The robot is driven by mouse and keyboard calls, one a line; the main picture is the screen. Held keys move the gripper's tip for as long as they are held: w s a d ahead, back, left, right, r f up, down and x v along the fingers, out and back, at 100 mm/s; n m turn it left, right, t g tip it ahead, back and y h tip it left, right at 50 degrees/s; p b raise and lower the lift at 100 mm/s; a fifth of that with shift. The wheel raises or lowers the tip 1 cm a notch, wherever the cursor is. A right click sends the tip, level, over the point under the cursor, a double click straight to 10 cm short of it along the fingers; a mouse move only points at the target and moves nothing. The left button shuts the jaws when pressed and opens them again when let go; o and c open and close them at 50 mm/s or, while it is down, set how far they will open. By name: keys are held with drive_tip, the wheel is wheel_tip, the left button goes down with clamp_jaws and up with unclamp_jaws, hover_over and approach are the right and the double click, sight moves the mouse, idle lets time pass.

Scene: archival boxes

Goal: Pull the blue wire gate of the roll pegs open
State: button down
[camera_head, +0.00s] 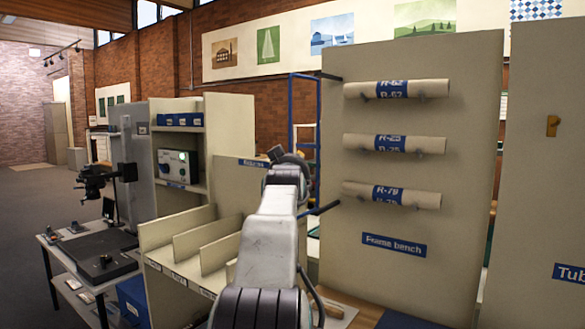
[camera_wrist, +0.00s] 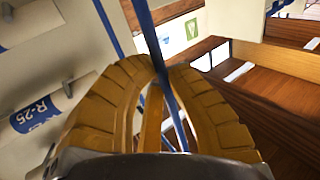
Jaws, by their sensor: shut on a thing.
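The blue wire gate (camera_head: 291,105) shows at the left edge of the pale roll-peg panel (camera_head: 450,180) in the head view. It stands out from the panel, seen nearly edge-on, clear of the rolls' fronts. Three rolls lie on pegs: R-62 (camera_head: 430,89), R-25 (camera_head: 430,145) and R-79 (camera_head: 425,199). In the wrist view, my gripper's yellow fingers (camera_wrist: 165,72) are closed around a blue bar of the gate (camera_wrist: 148,28). In the head view my arm and wrist hide the fingers and the lower gate. Roll R-25 (camera_wrist: 40,108) also shows at left in the wrist view.
An open sorting rack (camera_head: 165,235) stands left of my arm, with a shelf unit (camera_head: 225,130) behind it. A black stand on a table (camera_head: 95,265) is further left. Another tall panel (camera_head: 550,160) stands at right. Open floor (camera_head: 30,200) lies far left.

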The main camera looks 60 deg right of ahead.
drive_tip(key=shift+w+f, duration=0.1)
drive_tip(key=shift+f, duration=0.05)
drive_tip(key=c, duration=1.5)
unclamp_jaws()
drive_tip(key=shift+w+a, duration=0.1)
drive_tip(key=shift+a, duration=0.1)
drive_tip(key=shift+c, duration=0.2)
drive_tip(key=o, duration=0.4)
drive_tip(key=shift+c, duration=0.2)
drive_tip(key=v, duration=1.2)
